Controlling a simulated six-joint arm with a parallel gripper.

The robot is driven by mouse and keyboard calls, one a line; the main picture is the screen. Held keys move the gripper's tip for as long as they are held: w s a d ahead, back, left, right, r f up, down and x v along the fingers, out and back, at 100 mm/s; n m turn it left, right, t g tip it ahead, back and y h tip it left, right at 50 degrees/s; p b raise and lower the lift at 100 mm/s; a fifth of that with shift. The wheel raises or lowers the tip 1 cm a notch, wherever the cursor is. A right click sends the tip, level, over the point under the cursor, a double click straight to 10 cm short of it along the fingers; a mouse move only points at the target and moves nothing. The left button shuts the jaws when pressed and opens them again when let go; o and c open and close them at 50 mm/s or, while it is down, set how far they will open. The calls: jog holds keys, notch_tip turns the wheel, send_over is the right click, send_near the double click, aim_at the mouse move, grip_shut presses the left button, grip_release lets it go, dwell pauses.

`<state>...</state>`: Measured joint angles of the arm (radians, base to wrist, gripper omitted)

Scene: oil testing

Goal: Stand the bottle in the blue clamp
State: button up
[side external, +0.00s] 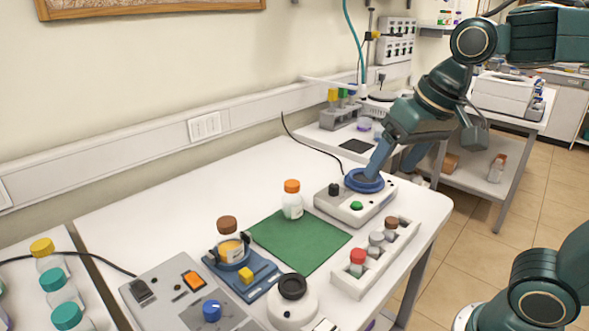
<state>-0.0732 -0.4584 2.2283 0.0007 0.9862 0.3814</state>
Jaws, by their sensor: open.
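A bottle with a brown cap and amber contents (230,247) stands upright in the blue clamp (259,283), which has a yellow block on its front. Dark jaw parts of the clamp sit on either side of the bottle. A second bottle, clear with an orange cap (292,206), stands upright at the back edge of the green mat. My gripper (388,170) is open, pointing down over the grey device with a blue round top (357,207). It is well right of both bottles and appears empty; its fingertips are small and partly hard to make out.
A white rack with several capped vials (373,262) stands right of the green mat (300,242). A white round device with a black top (292,302) and a grey control box (183,293) sit in front. Several capped bottles stand at the far left. The table's back left is clear.

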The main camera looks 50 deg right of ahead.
jog(key=s+d+f+n+t, duration=0.1)
jog(key=s+f+n, duration=0.2)
jog(key=s, duration=0.4)
jog(key=shift+s+d+f+n, duration=0.15)
jog(key=shift+d+f+n, duration=0.15)
jog(key=shift+d+f, duration=0.15)
